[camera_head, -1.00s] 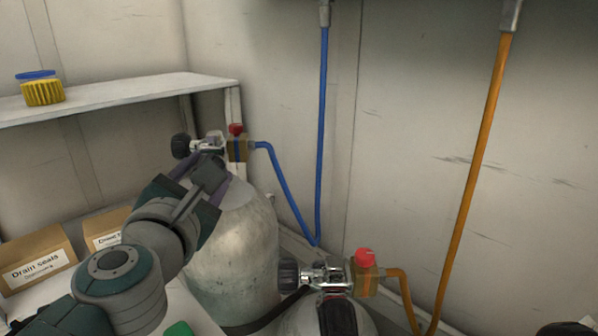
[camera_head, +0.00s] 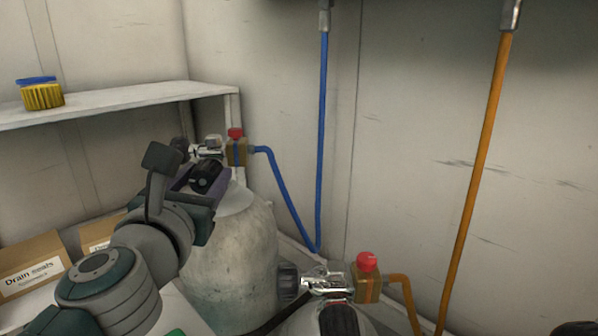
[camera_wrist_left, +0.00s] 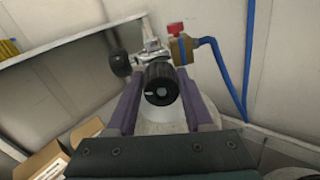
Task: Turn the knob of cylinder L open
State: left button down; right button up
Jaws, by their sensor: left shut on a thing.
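The grey left cylinder (camera_head: 232,262) stands behind my left arm, with a valve and a blue hose at its top. I take it for cylinder L; no label shows. Its black ribbed knob (camera_head: 207,174) points toward me. My left gripper (camera_head: 204,182) is shut on this knob, one purple finger on each side. In the left wrist view the knob (camera_wrist_left: 160,84) sits between the fingers, with a pale mark left of the middle of its face. A second black knob (camera_wrist_left: 120,63) is on the valve's left side. My right gripper is not in view.
A brass block with a red cap (camera_head: 236,148) joins the blue hose (camera_head: 319,120). Another cylinder's valve (camera_head: 328,284) with an orange hose (camera_head: 478,160) stands lower right. A shelf (camera_head: 150,95) and a box marked "Drain seals" (camera_head: 32,262) are at left.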

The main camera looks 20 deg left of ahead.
pick_arm(q)
jog(key=shift+c, duration=1.4)
grip_release()
jog(key=shift+d, duration=0.1)
